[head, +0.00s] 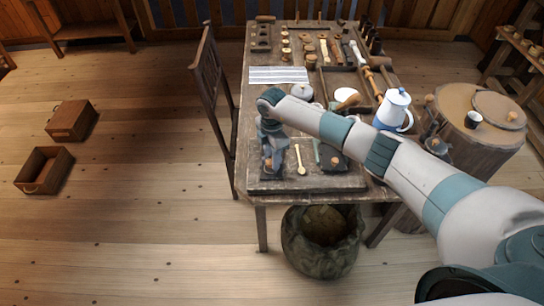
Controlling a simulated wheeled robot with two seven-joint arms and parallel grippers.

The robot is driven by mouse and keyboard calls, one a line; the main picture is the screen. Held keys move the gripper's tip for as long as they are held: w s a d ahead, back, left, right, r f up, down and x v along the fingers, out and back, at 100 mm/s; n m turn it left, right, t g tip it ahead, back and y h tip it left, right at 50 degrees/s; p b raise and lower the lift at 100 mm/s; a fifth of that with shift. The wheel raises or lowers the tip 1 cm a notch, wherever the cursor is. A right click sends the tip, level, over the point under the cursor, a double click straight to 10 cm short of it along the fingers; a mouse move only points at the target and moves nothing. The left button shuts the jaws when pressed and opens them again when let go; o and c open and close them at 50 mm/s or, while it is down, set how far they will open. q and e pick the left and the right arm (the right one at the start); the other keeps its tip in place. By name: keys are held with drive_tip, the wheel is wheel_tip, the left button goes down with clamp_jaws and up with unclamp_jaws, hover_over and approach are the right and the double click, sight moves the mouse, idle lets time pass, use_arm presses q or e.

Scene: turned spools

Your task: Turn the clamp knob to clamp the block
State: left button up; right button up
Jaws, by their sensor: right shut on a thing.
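My right arm reaches in from the right across the table. My right gripper (272,166) points down at the near left part of the table and is shut on a small orange-brown knob (268,164), which I take to be the clamp knob. The fingers and wrist cover most of it, and the clamp body and any block there are hidden or too small to tell. A second dark fixture with a small orange-brown knob (334,160) stands to the right, apart from the gripper. My left gripper is not in view.
A dark board (306,182) lies at the table's near edge. A pale wooden spoon (300,160) lies right of the gripper. A white and blue pot (393,110) stands at the right edge. A chair (212,85) stands at the left, and a sack (322,240) below.

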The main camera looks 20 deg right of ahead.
drive_tip(key=shift+w+r+m, duration=0.1)
drive_tip(key=shift+m, duration=0.8)
drive_tip(key=o, duration=0.8)
drive_tip(key=shift+c, duration=0.2)
wheel_tip(320, 180, up, 17)
drive_tip(key=b, duration=0.5)
drive_tip(key=shift+r+b, duration=0.15)
drive_tip(key=shift+b, duration=0.2)
